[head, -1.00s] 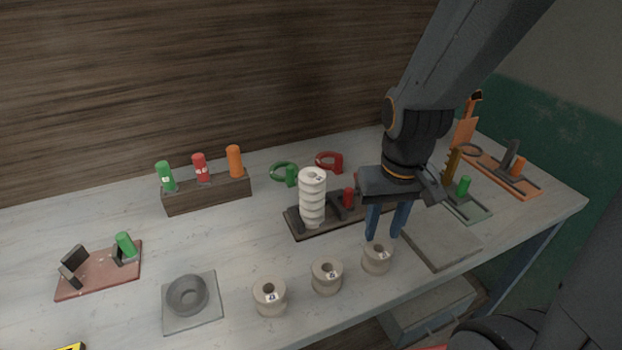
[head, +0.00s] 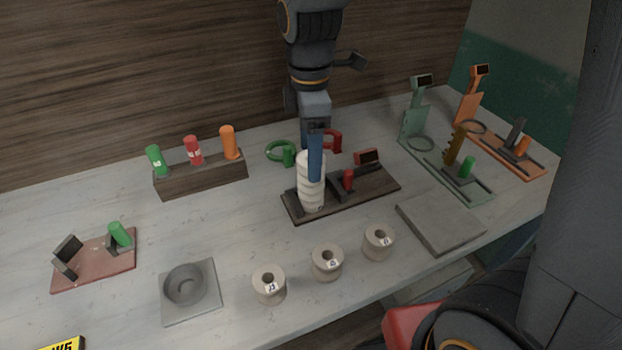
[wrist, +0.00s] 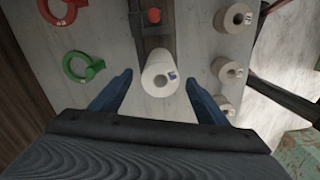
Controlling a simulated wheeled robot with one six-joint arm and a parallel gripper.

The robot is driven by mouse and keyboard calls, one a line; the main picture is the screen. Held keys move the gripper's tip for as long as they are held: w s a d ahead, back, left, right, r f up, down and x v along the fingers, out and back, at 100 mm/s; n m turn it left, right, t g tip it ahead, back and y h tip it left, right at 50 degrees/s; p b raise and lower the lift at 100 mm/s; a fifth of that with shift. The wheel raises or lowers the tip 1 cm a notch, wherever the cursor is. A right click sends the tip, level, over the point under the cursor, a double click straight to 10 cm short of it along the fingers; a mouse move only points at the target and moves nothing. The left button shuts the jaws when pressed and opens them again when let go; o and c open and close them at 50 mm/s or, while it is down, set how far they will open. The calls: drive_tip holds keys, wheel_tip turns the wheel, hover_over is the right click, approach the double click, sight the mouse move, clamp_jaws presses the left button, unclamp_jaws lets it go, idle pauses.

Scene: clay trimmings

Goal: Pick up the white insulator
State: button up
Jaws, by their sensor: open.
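The white insulator (head: 311,194) is a ribbed, stacked white column standing upright on the left end of a dark fixture base (head: 352,200). In the wrist view its round top with a hole and a small label shows as the white insulator (wrist: 160,75). My gripper (head: 315,170) is over the insulator, and one blue finger hides part of its upper body in the head view. In the wrist view my gripper (wrist: 158,88) is open, with one blue finger on each side of the insulator and visible gaps between. I cannot tell whether a finger touches it.
Several beige spools stand in front, such as one (head: 327,262). Green (head: 282,152) and red (head: 335,140) rings lie behind. A rack with coloured cylinders (head: 202,177) is at left. A grey slab (head: 440,221) lies right. Green (head: 415,140) and orange (head: 467,108) stands are at far right.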

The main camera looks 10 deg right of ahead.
drive_tip(key=shift+d+f+p, duration=0.1)
drive_tip(key=shift+f+p, duration=0.85)
drive_tip(key=shift+f, duration=2.75)
drive_tip(key=shift+c, duration=0.4)
drive_tip(key=c, duration=1.5)
wheel_tip(320, 180, up, 10)
drive_tip(key=shift+f+b, duration=0.15)
drive_tip(key=shift+b, duration=0.65)
drive_tip(key=shift+r+p, duration=0.8)
drive_tip(key=shift+r, duration=0.25)
